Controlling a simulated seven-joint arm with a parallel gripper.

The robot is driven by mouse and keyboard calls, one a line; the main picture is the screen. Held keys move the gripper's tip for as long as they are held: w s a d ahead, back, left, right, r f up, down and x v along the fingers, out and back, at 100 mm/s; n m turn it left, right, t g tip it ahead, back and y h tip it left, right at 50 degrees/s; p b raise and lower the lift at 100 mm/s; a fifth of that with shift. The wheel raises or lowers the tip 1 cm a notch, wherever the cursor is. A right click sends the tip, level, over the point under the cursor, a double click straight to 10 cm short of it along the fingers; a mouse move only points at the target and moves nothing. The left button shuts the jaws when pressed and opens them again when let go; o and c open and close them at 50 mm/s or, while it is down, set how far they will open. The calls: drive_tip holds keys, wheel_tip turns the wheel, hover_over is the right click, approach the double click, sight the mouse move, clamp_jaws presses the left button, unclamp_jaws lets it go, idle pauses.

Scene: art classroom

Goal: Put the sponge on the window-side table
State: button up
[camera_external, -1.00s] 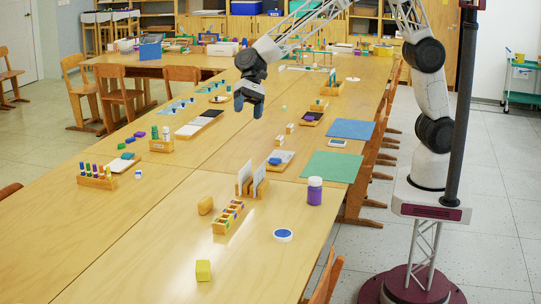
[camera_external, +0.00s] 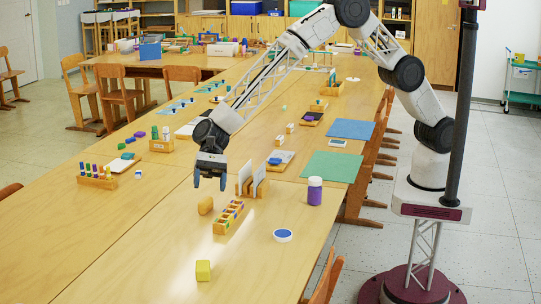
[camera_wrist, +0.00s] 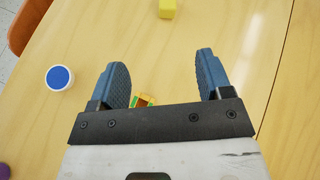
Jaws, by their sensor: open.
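My gripper (camera_external: 210,183) is open and empty, pointing down, just above and behind the tan block in the external view. In the wrist view its fingers (camera_wrist: 162,80) are wide apart; the tan block is not visible there. I cannot tell which table is window-side.
A blue-topped round tub (camera_external: 283,235) and a purple jar with a white lid (camera_external: 315,191) stand to the right. A wooden holder with white cards (camera_external: 251,180) is close to my gripper. A rack of coloured pegs (camera_external: 97,177) stands left. The front left tabletop is bare.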

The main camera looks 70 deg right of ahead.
sight(202, 265)
drive_tip(key=s+a+f+m, duration=0.1)
drive_tip(key=a+f, duration=0.3)
drive_tip(key=a, duration=0.1)
drive_tip(key=s+a+f+m+y, duration=0.1)
drive_tip(key=a+f, duration=0.3)
drive_tip(key=s+a+f, duration=0.1)
drive_tip(key=a+f, duration=0.3)
drive_tip(key=a, duration=0.1)
drive_tip(key=shift+s+a+f+m+g, duration=0.2)
drive_tip(key=shift+a+f+m+g, duration=0.1)
drive_tip(key=shift+f+m, duration=0.1)
drive_tip(key=shift+a, duration=0.1)
drive_tip(key=shift+s+a+f+y, duration=0.15)
drive_tip(key=shift+s+a+f, duration=0.1)
drive_tip(key=shift+a, duration=0.3)
drive_tip(key=shift+s+a+f+y, duration=0.15)
drive_tip(key=shift+s+a+f, duration=0.1)
drive_tip(key=shift+a, duration=0.3)
drive_tip(key=shift+x, duration=2.6)
drive_tip(key=c, duration=1.1)
drive_tip(key=shift+o, duration=0.2)
